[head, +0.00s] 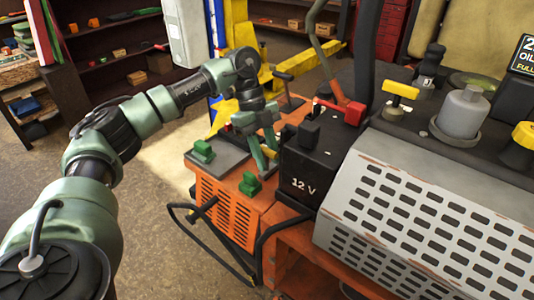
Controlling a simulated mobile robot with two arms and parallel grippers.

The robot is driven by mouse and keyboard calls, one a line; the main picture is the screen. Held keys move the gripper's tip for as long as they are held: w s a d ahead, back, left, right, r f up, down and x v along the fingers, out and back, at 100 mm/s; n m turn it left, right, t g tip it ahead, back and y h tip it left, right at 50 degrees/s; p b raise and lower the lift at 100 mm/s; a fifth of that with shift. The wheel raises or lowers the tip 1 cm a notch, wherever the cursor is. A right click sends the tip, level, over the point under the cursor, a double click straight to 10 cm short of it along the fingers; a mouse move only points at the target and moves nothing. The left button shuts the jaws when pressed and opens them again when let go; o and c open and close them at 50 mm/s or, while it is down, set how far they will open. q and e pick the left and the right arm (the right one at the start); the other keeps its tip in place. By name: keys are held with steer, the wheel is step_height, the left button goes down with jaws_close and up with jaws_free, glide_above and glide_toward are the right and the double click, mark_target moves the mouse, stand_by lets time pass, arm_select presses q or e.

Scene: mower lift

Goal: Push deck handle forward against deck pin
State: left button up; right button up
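My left gripper (268,160) points down over the orange mower body (232,212), just left of the black 12 V battery (312,162). Its green fingers come close together at the tips, and I cannot tell whether they are shut or hold anything. A dark T-shaped handle (284,77) stands behind the gripper. A bent grey lever (325,55) rises behind the battery. I cannot tell for sure which of these is the deck handle, and I cannot make out the deck pin. My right gripper is not in view.
Green knobs (203,151) sit on the mower's left part. A red terminal cap (353,113) is on the battery. A perforated grey cover (420,215) fills the right. A yellow lift (245,40) stands behind. Open floor (150,240) lies left of the mower.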

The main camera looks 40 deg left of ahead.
arm_select(q)
steer(key=shift+s, duration=0.1)
jaws_close()
steer(key=shift+r, duration=0.1)
stand_by(1.3)
